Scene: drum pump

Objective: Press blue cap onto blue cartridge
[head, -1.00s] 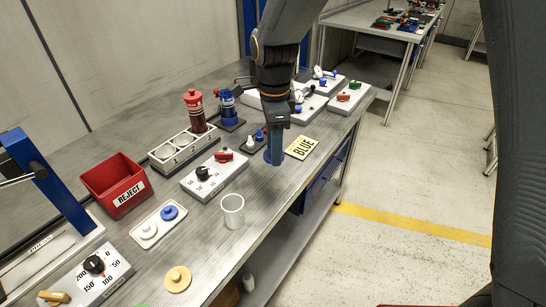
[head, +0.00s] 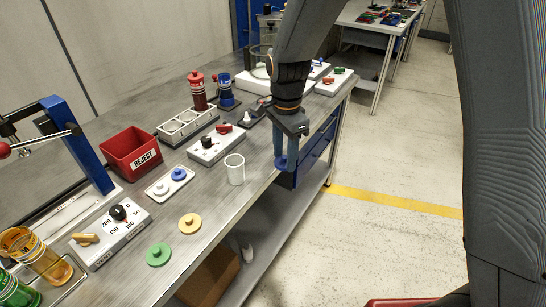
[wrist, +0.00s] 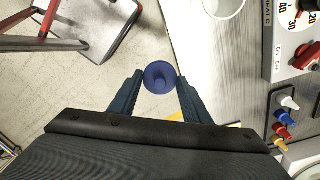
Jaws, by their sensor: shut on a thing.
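My gripper (head: 285,155) is shut on the blue cap (wrist: 160,76), a round blue disc seen between the two fingers in the wrist view. In the head view the cap is mostly hidden by the fingers. My gripper hangs at the table's front edge, with floor below it in the wrist view. A blue cartridge (head: 227,92) stands upright on a dark base at the back of the table, left of my arm and apart from the gripper. Its top is too small to read clearly.
A red cartridge (head: 198,92) stands by a grey rack (head: 187,126). A white cup (head: 235,170), a dial box (head: 215,144), a red reject bin (head: 131,152), yellow cap (head: 190,223) and green cap (head: 158,254) are on the table. Floor (head: 370,245) right of the table is open.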

